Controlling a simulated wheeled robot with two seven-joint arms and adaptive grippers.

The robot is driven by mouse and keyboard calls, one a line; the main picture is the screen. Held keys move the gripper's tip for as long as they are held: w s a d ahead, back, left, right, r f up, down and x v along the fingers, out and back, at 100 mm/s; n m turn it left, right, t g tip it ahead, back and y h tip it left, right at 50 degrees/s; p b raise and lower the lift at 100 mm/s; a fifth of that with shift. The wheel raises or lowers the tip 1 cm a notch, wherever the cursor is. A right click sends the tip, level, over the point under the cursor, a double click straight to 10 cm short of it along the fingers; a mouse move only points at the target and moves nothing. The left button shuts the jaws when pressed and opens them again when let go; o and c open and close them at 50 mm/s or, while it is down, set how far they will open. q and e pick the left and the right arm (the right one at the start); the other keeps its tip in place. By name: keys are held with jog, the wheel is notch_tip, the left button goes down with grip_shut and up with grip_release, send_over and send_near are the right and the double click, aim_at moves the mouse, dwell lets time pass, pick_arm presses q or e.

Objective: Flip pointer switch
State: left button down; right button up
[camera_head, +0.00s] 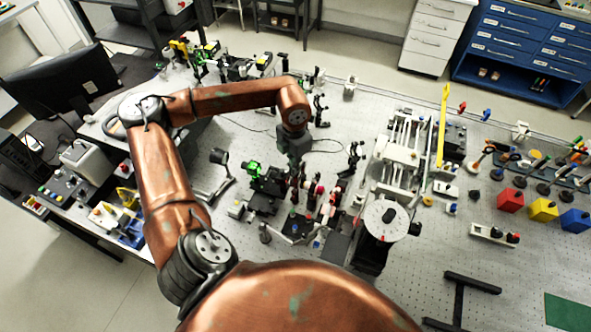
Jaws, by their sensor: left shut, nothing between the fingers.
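My left arm reaches in from the left and bends down over the optical bench (330,110). My left gripper (296,176) is small and dark here, shut and empty, pointing down just above a cluster of small optic mounts (305,205). Whether it touches any of them I cannot tell. I cannot make out the pointer switch for certain among these small parts. A green mount (262,178) stands just left of the gripper. A white round dial plate (386,218) stands to its right. My right gripper does not show.
A white rail assembly (405,150) with a yellow upright bar (442,125) stands right of centre. A monitor (70,85) stands at the left. The bench behind the gripper is fairly clear.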

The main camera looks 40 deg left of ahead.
pick_arm(q)
jog(key=shift+r+p, duration=1.7)
jog(key=shift+r, duration=1.75)
